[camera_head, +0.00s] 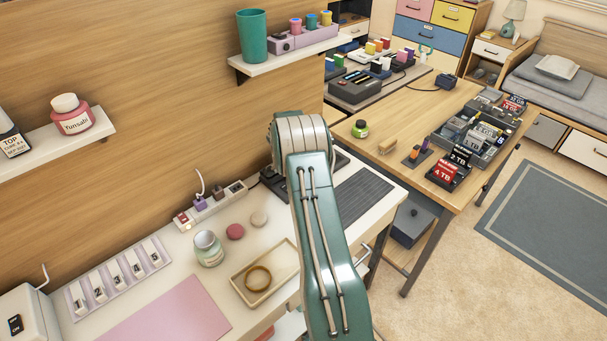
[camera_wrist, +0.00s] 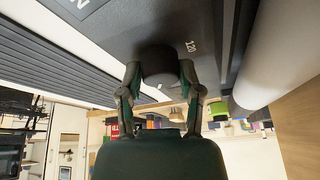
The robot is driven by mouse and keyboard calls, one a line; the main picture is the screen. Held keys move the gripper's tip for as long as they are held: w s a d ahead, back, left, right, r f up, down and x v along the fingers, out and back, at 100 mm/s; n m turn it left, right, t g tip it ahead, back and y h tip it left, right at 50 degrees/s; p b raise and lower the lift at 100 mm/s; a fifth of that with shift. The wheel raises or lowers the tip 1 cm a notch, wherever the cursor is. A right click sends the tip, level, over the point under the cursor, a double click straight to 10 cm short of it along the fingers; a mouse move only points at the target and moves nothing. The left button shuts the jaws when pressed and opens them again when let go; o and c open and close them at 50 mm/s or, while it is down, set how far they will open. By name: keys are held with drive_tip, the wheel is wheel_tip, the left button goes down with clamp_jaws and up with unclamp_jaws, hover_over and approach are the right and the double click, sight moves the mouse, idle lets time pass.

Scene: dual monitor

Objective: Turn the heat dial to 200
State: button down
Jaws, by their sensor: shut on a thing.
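In the wrist view, a dark round dial (camera_wrist: 158,62) sits on a dark grey panel (camera_wrist: 215,25). My gripper (camera_wrist: 160,76) has one finger on each side of the dial and is shut on it. The number 120 is printed on the panel just right of the dial; no 200 mark shows, and I cannot make out a pointer on the dial. In the head view, my green arm hides the dial and my gripper. A dark ribbed surface (camera_head: 362,197) shows right of the arm on the white desk.
Left of my arm, the white desk holds a power strip (camera_head: 212,203), a jar (camera_head: 208,249), a tray (camera_head: 247,292) with a ring, and a row of numbered switches (camera_head: 118,275). A wooden table (camera_head: 400,118) with boxed drives stands to the right.

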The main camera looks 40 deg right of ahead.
drive_tip(key=shift+a+f, duration=0.1)
drive_tip(key=shift+a, duration=0.05)
drive_tip(key=shift+c, duration=1.3)
unclamp_jaws()
drive_tip(key=shift+w, duration=0.1)
drive_tip(key=shift+r, duration=0.3)
drive_tip(key=v, duration=1.1)
drive_tip(key=shift+w+a+r, duration=0.1)
